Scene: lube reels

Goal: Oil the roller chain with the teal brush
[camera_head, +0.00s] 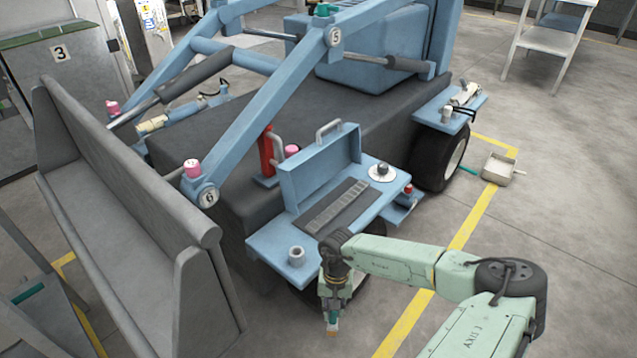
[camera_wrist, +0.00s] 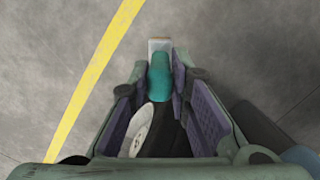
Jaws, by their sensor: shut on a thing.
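My gripper (camera_head: 333,300) hangs pointing down in front of the blue machine's side shelf, over the floor. It is shut on the teal brush (camera_wrist: 160,76), whose pale tip (camera_wrist: 159,46) sticks out beyond the fingers. In the head view the brush tip (camera_head: 332,327) points at the floor. The roller chain (camera_head: 336,205) appears to be the segmented strip lying on a dark mat on the blue shelf (camera_head: 262,242), behind and above the gripper in the head view. The brush is apart from the chain.
An upright blue panel with a handle (camera_head: 325,165) stands behind the chain. A grey nut-like ring (camera_head: 296,255) sits at the shelf's front left, and a round silver-knobbed piece (camera_head: 382,172) at its right. A wheel is below. Open floor with a yellow line (camera_head: 462,230) lies right.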

